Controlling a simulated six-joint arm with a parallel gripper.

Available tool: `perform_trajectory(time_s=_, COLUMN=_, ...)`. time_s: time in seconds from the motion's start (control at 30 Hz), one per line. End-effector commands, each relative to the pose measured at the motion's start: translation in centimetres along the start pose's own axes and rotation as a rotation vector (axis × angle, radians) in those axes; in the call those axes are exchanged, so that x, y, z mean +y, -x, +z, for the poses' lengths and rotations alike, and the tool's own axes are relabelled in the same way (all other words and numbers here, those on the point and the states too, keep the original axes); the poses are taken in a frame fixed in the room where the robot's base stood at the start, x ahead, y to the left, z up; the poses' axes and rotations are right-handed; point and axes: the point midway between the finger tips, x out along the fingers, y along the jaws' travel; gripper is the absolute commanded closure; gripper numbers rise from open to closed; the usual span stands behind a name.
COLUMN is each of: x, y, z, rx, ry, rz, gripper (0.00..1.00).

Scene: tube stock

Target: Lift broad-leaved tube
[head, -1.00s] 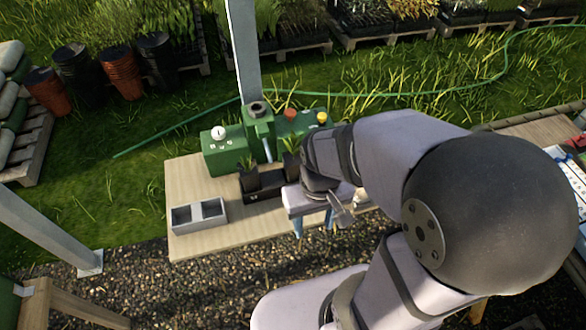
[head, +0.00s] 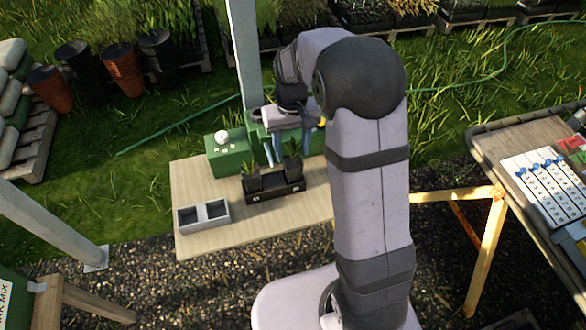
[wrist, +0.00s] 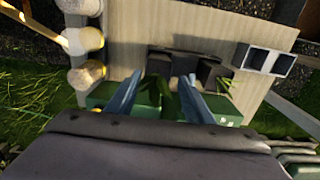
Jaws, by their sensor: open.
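A black holder (head: 275,193) on the board carries two dark tubes with plants. The left tube (head: 250,182) has narrow leaves; the right tube (head: 292,171) has a plant whose leaves look broader, partly lost against the green machine. In the wrist view, broad green leaves (wrist: 176,100) show between my fingers, and a narrower-leaved plant (wrist: 224,86) is to their right. My gripper (head: 275,155) is open, its blue fingers pointing down behind the holder in the head view; the fingers also show in the wrist view (wrist: 157,88). I see no contact with a tube.
A grey two-compartment box (head: 203,215) stands left of the holder. A metal post (head: 244,50) rises close behind my gripper.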

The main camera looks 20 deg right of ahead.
Motion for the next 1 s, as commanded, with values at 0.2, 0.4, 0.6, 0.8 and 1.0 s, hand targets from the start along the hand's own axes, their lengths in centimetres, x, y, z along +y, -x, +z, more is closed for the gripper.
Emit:
perform_trajectory(time_s=0.2, x=0.0, y=-0.3, z=-0.2, rx=-0.002, ry=0.000, rz=0.000, gripper=0.53)
perform_trajectory(time_s=0.4, x=0.1, y=-1.9, z=-0.1, rx=-0.003, ry=0.000, rz=0.000, gripper=0.53)
perform_trajectory(time_s=0.6, x=0.1, y=-2.3, z=-0.1, rx=0.000, ry=0.000, rz=0.000, gripper=0.53)
perform_trajectory(time_s=0.8, x=0.3, y=-3.9, z=0.0, rx=-0.004, ry=-0.001, rz=0.000, gripper=0.53)
perform_trajectory(time_s=1.0, x=0.4, y=-6.2, z=0.0, rx=-0.003, ry=-0.001, rz=0.000, gripper=0.53)
